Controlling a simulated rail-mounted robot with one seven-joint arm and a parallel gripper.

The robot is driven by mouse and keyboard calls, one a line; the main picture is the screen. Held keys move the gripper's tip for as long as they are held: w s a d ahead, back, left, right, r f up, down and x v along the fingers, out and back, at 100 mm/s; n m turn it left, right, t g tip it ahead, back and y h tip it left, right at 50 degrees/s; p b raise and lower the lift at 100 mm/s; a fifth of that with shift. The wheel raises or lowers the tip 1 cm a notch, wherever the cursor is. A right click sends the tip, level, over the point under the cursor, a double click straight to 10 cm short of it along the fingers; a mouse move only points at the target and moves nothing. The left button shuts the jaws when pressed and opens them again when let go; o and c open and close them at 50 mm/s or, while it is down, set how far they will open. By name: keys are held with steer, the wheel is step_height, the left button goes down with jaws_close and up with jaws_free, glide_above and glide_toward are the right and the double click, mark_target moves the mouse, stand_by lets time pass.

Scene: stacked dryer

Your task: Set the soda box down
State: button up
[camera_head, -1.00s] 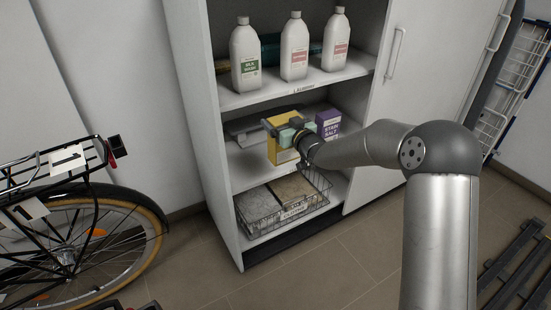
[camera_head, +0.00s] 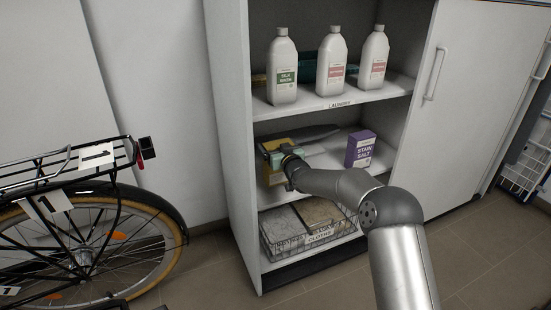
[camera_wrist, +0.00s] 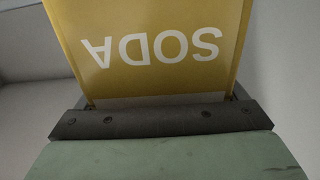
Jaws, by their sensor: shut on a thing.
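The yellow soda box (camera_head: 273,176) is at the left end of the middle shelf (camera_head: 325,170), partly hidden behind my gripper. My gripper (camera_head: 280,152) reaches into the cabinet and is shut on the box. In the wrist view the yellow soda box (camera_wrist: 150,45) fills the upper middle, its white "SODA" lettering upside down, just beyond the dark gripper edge. I cannot tell whether the bottom of the box touches the shelf.
A purple stain salt box (camera_head: 360,149) stands to the right on the same shelf. White bottles (camera_head: 331,60) stand on the shelf above. The cabinet's left side wall (camera_head: 235,150) is close to the soda box. A bicycle (camera_head: 90,230) stands at left.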

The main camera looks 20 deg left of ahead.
steer(key=shift+w+a+f, duration=0.1)
steer(key=shift+a+f, duration=0.15)
steer(key=shift+f, duration=0.05)
steer(key=shift+f+b, duration=0.85)
steer(key=shift+f, duration=0.6)
steer(key=shift+f, duration=0.2)
steer(key=o, duration=1.3)
steer(key=p+v, duration=0.2)
steer(key=v, duration=1)
steer(key=shift+r+p, duration=0.25)
steer(key=shift+p, duration=0.1)
